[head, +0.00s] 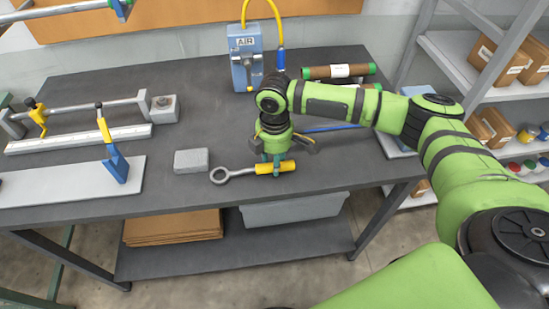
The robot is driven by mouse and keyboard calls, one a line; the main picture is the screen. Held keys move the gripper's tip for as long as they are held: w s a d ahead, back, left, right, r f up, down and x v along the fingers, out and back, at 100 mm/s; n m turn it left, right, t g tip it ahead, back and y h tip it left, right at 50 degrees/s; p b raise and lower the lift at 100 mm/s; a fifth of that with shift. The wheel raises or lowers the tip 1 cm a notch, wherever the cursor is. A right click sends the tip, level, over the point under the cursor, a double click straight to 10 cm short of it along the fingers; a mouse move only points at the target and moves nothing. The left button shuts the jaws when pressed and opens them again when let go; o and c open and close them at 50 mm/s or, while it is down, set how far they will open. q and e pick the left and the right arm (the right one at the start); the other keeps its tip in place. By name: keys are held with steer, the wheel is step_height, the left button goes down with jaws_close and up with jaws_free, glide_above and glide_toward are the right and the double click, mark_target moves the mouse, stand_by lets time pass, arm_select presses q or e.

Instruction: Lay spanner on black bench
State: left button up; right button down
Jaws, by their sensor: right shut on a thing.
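The spanner (222,175) has a grey ring end and a yellow handle. It lies level over the front part of the black bench (185,195), with the ring pointing left. I cannot tell whether it touches the bench top or is just above it. My right gripper (276,168) points down and is shut on the yellow handle; its fingers hide part of the handle. My right arm comes in from the right side. My left gripper is not in view.
A grey block (191,161) lies left of the spanner. A blue AIR box (246,72) with a yellow hose and brown rolls (338,72) stand behind. A yellow-and-blue lever (115,165) and a pale plate (70,184) are at left. The bench's front edge is close.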

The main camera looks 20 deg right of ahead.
steer(key=shift+f, duration=0.25)
steer(key=c, duration=0.8)
jaws_free()
steer(key=shift+o, duration=0.2)
step_height(320, 180, up, 12)
